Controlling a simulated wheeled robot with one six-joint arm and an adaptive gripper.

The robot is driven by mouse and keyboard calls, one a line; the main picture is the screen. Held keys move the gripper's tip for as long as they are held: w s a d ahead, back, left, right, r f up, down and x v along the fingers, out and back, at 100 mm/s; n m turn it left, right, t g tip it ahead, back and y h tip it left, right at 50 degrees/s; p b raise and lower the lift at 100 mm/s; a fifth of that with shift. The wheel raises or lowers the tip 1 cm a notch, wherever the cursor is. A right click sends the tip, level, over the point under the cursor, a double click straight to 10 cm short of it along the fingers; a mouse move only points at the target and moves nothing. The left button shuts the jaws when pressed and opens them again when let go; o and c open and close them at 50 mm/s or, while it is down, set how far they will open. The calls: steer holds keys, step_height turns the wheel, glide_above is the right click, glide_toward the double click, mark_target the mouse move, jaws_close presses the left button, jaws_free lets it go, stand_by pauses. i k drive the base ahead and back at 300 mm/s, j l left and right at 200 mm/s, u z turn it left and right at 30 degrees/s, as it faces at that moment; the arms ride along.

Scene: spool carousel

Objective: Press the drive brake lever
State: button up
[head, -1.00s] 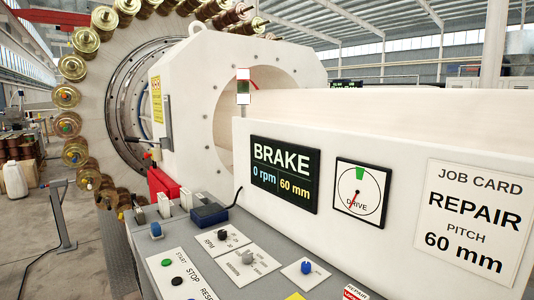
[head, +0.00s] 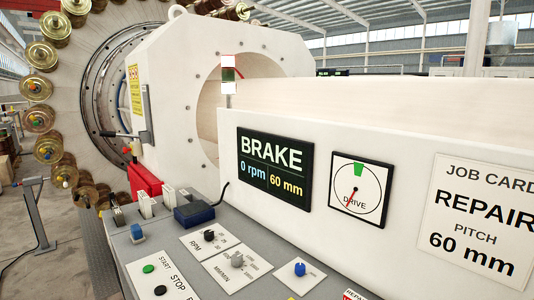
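My gripper is not in view. A lever with a dark handle (head: 122,135) sticks out to the left from the white machine housing, beside the spool carousel. On the grey console, a black lever or switch (head: 117,216) stands at the left end, with a white lever-like block (head: 146,206) next to it. No label on these is readable, so I cannot tell which is the drive brake lever. The display screen (head: 275,168) reads BRAKE, 0 rpm, 60 mm. The drive dial (head: 358,189) has its red needle pointing down-left, away from the green mark at the top.
The grey console (head: 205,277) carries START and STOP buttons, a blue knob (head: 300,269), RPM and MM/MIN knobs and a dark blue box (head: 194,215). A red block (head: 146,184) stands behind it. A grey stand (head: 38,215) is on the floor at left. A job card (head: 484,215) reads REPAIR.

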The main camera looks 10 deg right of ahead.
mark_target(102, 134)
steer(key=k+j, duration=0.1)
steer(key=j, duration=0.4)
steer(key=i+j, duration=0.1)
steer(key=j, duration=0.95)
steer(key=i+j, duration=0.15)
steer(key=j, duration=0.4)
steer(key=j+u, duration=0.1)
steer(key=j, duration=0.45)
steer(key=i+j, duration=0.65)
steer(key=i+j+u, duration=0.1)
steer(key=i+j, duration=0.55)
steer(key=i, duration=0.25)
steer(key=i+l, duration=0.2)
steer(key=i, duration=0.35)
steer(key=i+l, duration=0.25)
steer(key=i, duration=0.25)
steer(key=u, duration=0.05)
